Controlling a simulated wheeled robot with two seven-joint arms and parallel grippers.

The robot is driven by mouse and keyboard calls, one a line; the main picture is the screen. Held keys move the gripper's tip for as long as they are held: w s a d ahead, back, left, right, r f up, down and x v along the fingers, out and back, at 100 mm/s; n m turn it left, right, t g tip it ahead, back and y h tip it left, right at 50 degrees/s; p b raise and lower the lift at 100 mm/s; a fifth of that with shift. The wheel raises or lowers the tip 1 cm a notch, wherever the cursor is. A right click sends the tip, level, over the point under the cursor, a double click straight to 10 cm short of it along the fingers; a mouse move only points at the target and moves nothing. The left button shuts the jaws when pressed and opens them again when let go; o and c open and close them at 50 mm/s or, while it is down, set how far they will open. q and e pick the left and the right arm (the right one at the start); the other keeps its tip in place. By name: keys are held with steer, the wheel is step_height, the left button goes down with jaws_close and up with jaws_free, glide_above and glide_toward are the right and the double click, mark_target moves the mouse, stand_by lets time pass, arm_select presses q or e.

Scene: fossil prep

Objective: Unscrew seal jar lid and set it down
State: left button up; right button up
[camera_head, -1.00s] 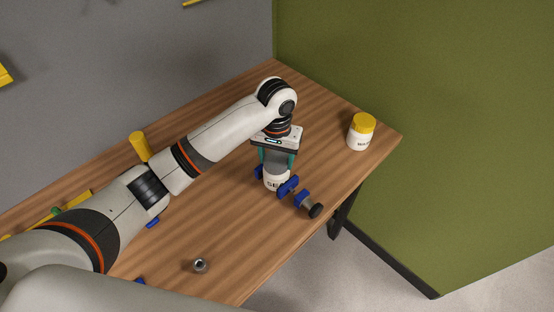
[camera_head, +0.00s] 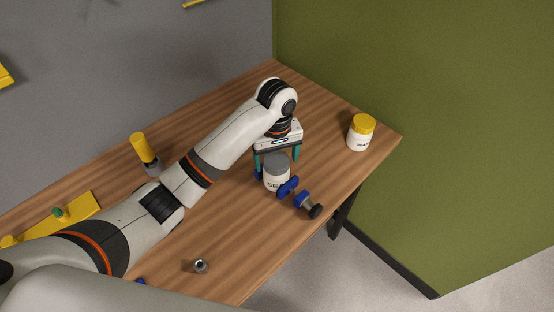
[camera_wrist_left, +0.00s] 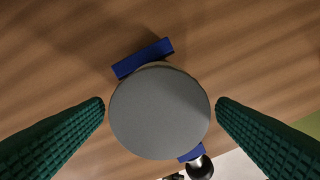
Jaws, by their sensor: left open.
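The seal jar (camera_head: 274,183) stands upright on the wooden table, white with dark lettering and a grey lid (camera_head: 277,162) on top. Blue clamp jaws (camera_head: 288,187) sit beside it. In the left wrist view the round grey lid (camera_wrist_left: 159,112) lies between the two green fingers, with a blue jaw (camera_wrist_left: 143,58) above it and another below. My left gripper (camera_head: 276,158) is open above and around the lid, and its fingers look apart from the rim or nearly at it. My right gripper is not in view.
A white jar with a yellow lid (camera_head: 361,133) stands at the right table corner. A yellow-handled tool (camera_head: 143,148) stands behind my left arm. A small metal part (camera_head: 201,266) lies near the front edge. The clamp's black knob (camera_head: 315,211) points toward the front right.

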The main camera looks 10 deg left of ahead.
mark_target(276, 160)
arm_select(q)
steer(key=shift+r+p, duration=1.75)
steer(key=shift+p, duration=0.8)
steer(key=shift+f, duration=0.1)
